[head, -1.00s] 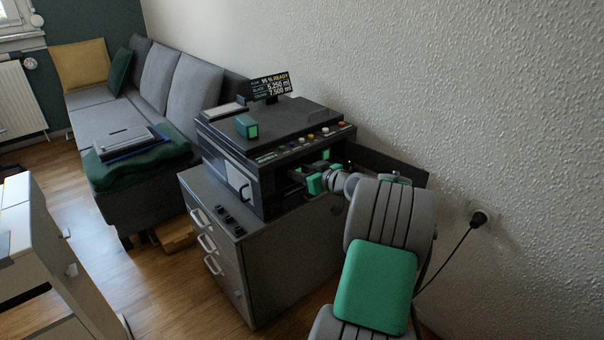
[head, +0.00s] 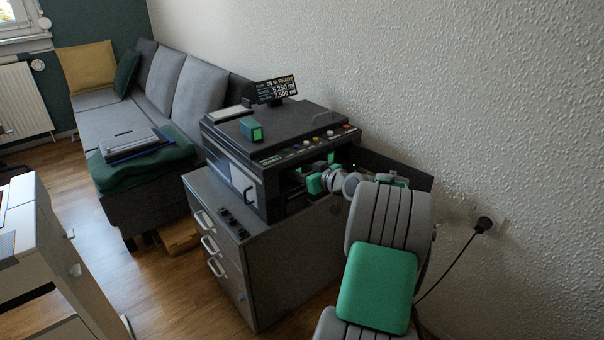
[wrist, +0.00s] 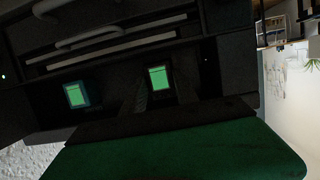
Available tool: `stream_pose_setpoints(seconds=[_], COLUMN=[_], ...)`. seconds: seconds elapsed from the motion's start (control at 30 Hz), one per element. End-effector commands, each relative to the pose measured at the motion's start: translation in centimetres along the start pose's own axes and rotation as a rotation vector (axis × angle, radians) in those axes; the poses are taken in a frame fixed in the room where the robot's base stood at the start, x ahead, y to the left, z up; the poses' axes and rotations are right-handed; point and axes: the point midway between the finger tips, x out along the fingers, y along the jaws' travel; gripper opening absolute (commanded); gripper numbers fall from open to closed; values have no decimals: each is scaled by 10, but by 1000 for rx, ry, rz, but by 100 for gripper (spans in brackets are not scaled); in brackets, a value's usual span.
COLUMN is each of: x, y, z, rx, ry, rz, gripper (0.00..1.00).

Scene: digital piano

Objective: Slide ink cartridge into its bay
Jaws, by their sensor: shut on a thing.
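The printer (head: 268,150) stands on a grey drawer cabinet, its front bay area open. My gripper (head: 312,182) reaches into this opening; its fingertips are mostly hidden in the head view. In the wrist view a cartridge with a bright green face (wrist: 158,78) sits in line with my gripper, near the middle of the dark opening, and my gripper is shut on it. A second green-faced cartridge (wrist: 77,95) shows to its left in the opening. How deep the held cartridge sits is too dark to tell. Another teal cartridge (head: 250,130) lies on the printer's top.
A small display (head: 276,90) stands behind the printer. An open dark panel (head: 395,168) sticks out at its right, close to my arm. The cabinet (head: 285,265) is below. A wall plug (head: 485,224) with a cord is at the right, a sofa (head: 120,120) at the left.

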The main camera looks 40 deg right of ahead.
Motion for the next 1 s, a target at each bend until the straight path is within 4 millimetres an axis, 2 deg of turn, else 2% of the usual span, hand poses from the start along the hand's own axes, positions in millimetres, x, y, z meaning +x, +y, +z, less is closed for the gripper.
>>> stream_pose_setpoints(seconds=[0.13, 0.17, 0.43, 0.73, 1.0], x=[3, 3, 3, 1, -20], y=[0, 0, 0, 0, 0], z=[-1, -1, -1, -1, -1], rx=[-1, -1, 0, 0, 1], ry=[1, 1, 1, 0, 0], rz=[0, 0, 0, 0, 1], gripper=[0, 37, 59, 61, 61])
